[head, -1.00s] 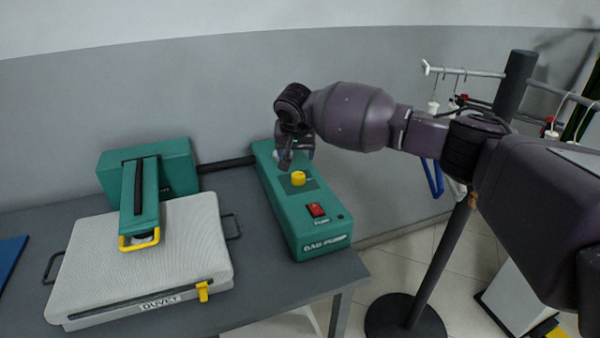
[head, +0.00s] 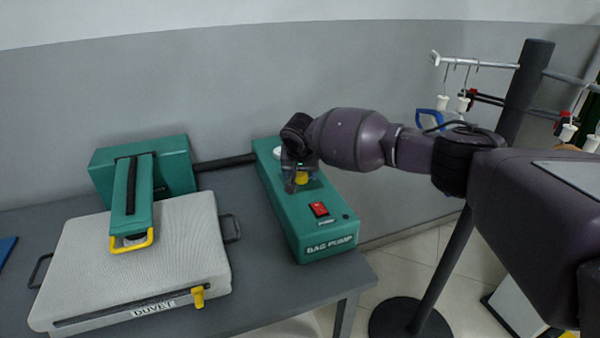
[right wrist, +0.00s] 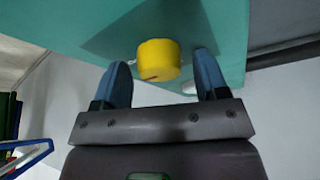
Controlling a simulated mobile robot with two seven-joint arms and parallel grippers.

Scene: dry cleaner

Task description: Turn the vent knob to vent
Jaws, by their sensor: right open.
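The vent knob (head: 302,178) is a small yellow knob on top of the green bag pump (head: 325,228). In the right wrist view the knob (right wrist: 158,60) is a yellow cylinder with a small reddish mark near its lower edge, standing out from the green face (right wrist: 215,35). My right gripper (head: 296,182) is at the knob and partly hides it in the head view. Its two blue-grey fingers (right wrist: 162,75) are apart, one on each side of the knob, with gaps showing. The knob's label cannot be read. My left gripper is not in view.
A red switch (head: 319,209) sits on the pump in front of the knob. A grey bag labelled DUVET (head: 150,240) lies under a green press (head: 145,170) at left on the grey table (head: 270,290). A dark rack post (head: 440,260) with hangers stands right.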

